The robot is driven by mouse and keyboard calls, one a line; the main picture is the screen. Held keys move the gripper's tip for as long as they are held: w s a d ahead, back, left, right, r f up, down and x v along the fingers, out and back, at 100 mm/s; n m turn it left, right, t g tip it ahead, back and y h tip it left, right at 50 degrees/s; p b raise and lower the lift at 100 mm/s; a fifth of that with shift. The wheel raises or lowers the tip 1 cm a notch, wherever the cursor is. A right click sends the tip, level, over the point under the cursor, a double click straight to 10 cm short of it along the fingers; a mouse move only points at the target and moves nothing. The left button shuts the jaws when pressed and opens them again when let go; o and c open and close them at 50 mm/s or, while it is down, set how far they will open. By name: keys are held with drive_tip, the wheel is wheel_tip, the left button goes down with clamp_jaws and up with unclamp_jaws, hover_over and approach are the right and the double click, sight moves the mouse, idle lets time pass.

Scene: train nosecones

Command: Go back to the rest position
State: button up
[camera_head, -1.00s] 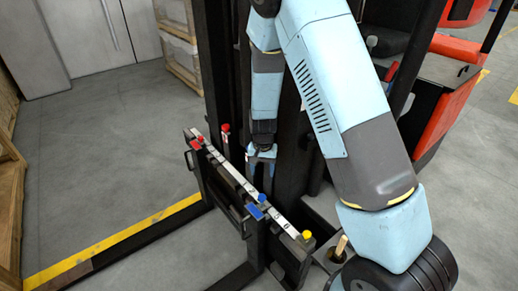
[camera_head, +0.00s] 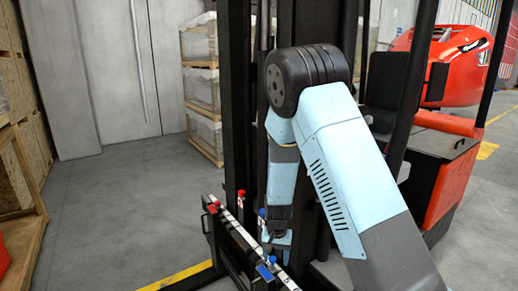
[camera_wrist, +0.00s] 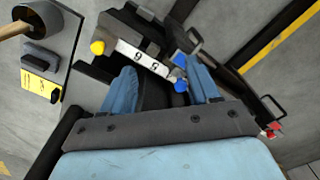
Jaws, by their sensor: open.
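My gripper (camera_head: 280,242) hangs pointing down at the end of my folded light-blue arm, close behind the rail with the white number strip (camera_head: 240,232).
The rail bears a red knob (camera_head: 213,208), blue knobs (camera_head: 265,271) and a yellow knob (camera_wrist: 97,48). Upright red (camera_head: 240,194) and blue (camera_head: 262,213) pieces stand behind it. A dark mast (camera_head: 237,100) rises beside my arm. Open floor (camera_head: 120,215) lies left.

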drive_tip(key=s+d+r+t+y, duration=0.1)
drive_tip(key=s+d+r, duration=0.2)
drive_tip(key=r, duration=0.6)
drive_tip(key=s+d+r+n+t, duration=0.1)
drive_tip(key=s+d+r, duration=0.15)
drive_tip(key=r, duration=0.65)
drive_tip(key=s+d+r+y, duration=0.1)
drive_tip(key=s+d+r, duration=0.15)
drive_tip(key=r, duration=0.55)
drive_tip(key=s+d+r+t, duration=0.1)
drive_tip(key=s+d+r, duration=0.2)
drive_tip(key=s, duration=0.3)
drive_tip(key=s+d+r+n+t+h, duration=0.1)
drive_tip(key=s+d+r, duration=0.2)
drive_tip(key=s+r, duration=0.3)
drive_tip(key=s+d+r+t+h, duration=0.1)
drive_tip(key=s+d+r, duration=0.3)
drive_tip(key=s, duration=0.3)
drive_tip(key=shift+r+t, duration=0.25)
drive_tip(key=shift+t, duration=0.05)
drive_tip(key=shift+a, duration=0.1)
